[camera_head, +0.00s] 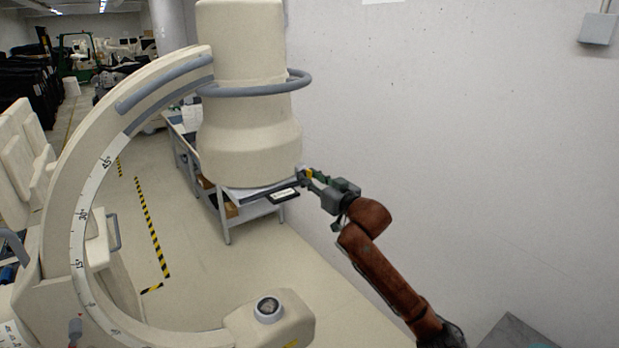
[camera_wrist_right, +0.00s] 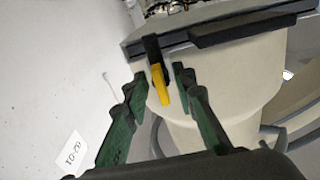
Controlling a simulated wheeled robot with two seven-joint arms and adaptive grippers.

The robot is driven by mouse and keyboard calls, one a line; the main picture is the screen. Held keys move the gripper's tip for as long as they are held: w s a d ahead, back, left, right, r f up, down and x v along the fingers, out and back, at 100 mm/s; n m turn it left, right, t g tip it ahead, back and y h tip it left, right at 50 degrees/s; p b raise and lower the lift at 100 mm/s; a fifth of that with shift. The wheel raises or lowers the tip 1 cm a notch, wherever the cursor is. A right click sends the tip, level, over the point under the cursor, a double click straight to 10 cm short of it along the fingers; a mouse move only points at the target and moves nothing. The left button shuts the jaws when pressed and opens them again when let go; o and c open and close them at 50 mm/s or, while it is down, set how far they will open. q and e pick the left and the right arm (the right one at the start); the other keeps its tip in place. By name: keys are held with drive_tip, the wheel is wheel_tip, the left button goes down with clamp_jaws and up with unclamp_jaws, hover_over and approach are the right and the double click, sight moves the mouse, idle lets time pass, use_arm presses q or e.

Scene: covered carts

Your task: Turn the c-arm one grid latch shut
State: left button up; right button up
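The c-arm (camera_head: 78,215) curves up the left of the head view. Its large cream cylindrical head (camera_head: 248,130) has a flat grid plate (camera_head: 258,192) on its underside. The grid latch is a yellow lever on a black mount at the plate's edge; its lever (camera_wrist_right: 160,84) shows clearly in the right wrist view. My right gripper (camera_head: 309,176) is at the plate's right end. In the wrist view its green fingers (camera_wrist_right: 158,80) are open, one on each side of the yellow lever, with visible gaps. I cannot tell their exact depth relative to it. My left gripper is not in view.
A plain wall (camera_head: 450,120) stands to the right, behind my right arm. A grey shelf table (camera_head: 235,215) stands behind the cylindrical head. The c-arm's lower end (camera_head: 285,322) is below. A grey-blue ring handle (camera_head: 302,80) circles the head.

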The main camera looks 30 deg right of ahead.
drive_tip(key=s+d, duration=0.1)
drive_tip(key=s, duration=1.1)
drive_tip(key=shift+w, duration=0.1)
